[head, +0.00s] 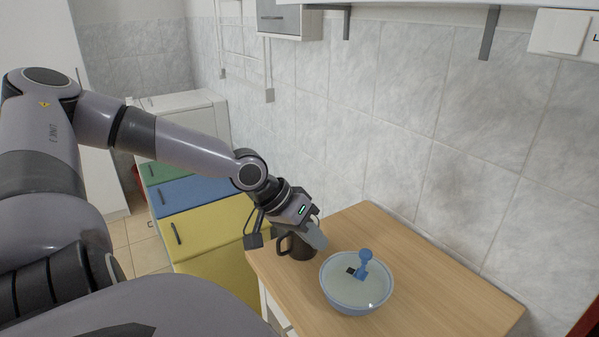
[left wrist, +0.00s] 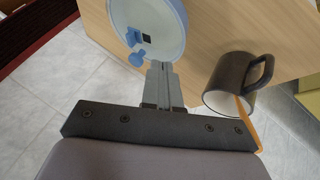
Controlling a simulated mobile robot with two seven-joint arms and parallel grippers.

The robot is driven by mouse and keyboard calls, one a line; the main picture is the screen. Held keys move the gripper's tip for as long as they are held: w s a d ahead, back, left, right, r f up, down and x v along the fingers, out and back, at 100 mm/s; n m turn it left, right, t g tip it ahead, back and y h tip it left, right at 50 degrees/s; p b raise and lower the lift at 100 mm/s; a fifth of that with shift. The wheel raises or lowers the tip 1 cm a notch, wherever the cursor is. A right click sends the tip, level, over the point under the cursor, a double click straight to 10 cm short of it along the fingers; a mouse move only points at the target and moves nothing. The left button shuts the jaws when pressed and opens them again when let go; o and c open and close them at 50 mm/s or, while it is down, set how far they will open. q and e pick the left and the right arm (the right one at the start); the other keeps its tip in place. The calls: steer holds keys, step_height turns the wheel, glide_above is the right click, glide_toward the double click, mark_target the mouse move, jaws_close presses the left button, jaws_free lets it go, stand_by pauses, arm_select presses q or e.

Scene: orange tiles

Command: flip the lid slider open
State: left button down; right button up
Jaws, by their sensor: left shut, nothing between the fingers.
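A round blue bowl with a pale lid (head: 345,294) stands on the wooden table. The blue lid slider (head: 363,266) sticks up from the lid beside a small dark opening; both also show in the left wrist view, the slider (left wrist: 136,58) near the lid's edge. My left gripper (head: 318,243) is shut and empty, just behind and left of the bowl in the head view. In the left wrist view its fingertips (left wrist: 160,66) are close to the slider; I cannot tell whether they touch. My right gripper is not in view.
A dark mug (head: 298,247) stands left of the bowl, close to my left gripper; an orange stick shows at it in the left wrist view (left wrist: 243,106). The table (head: 440,285) is clear to the right. A tiled wall stands behind.

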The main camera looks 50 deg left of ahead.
arm_select(q)
steer(key=shift+v, duration=2.35)
